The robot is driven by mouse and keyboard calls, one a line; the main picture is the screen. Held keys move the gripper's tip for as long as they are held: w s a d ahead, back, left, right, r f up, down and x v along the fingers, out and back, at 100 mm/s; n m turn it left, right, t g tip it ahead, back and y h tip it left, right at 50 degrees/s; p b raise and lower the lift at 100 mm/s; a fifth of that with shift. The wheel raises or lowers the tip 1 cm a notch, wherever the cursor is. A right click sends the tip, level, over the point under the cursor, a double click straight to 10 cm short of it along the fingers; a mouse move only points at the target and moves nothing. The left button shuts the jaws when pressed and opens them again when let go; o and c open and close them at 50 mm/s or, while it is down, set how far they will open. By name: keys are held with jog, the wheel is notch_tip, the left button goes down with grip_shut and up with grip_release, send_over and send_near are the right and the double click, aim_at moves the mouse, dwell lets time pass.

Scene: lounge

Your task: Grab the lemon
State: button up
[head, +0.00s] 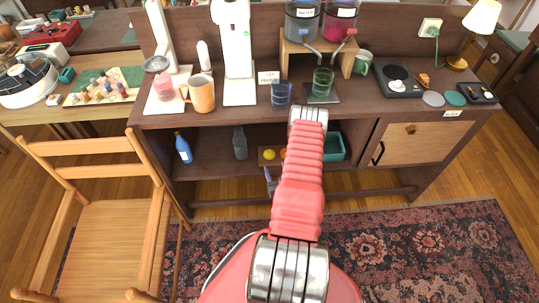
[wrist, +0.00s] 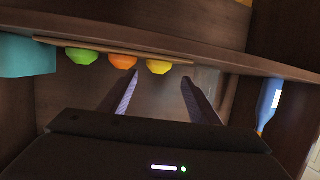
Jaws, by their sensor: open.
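The yellow lemon (head: 269,155) sits on a small wooden board (head: 262,162) on the cabinet's lower shelf, left of an orange fruit (head: 284,153). The wrist view appears upside down; there the lemon (wrist: 159,67) shows at top centre, with the orange fruit (wrist: 121,62) and a green fruit (wrist: 82,57) to its left. My gripper (wrist: 160,78) is open and empty. In that view its fingertips lie to either side of the lemon, with the lemon seen beyond them. In the head view my gripper (head: 271,182) is partly hidden by my arm, just in front of the shelf.
A teal bin (head: 334,147) stands right of the fruit. A grey bottle (head: 240,143) and a blue bottle (head: 183,147) stand to the left. The cabinet top (head: 225,117) overhangs the shelf and carries cups and appliances. A wooden chair (head: 110,215) stands at the left.

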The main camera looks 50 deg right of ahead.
aim_at(271, 158)
jog(key=shift+x, duration=1.95)
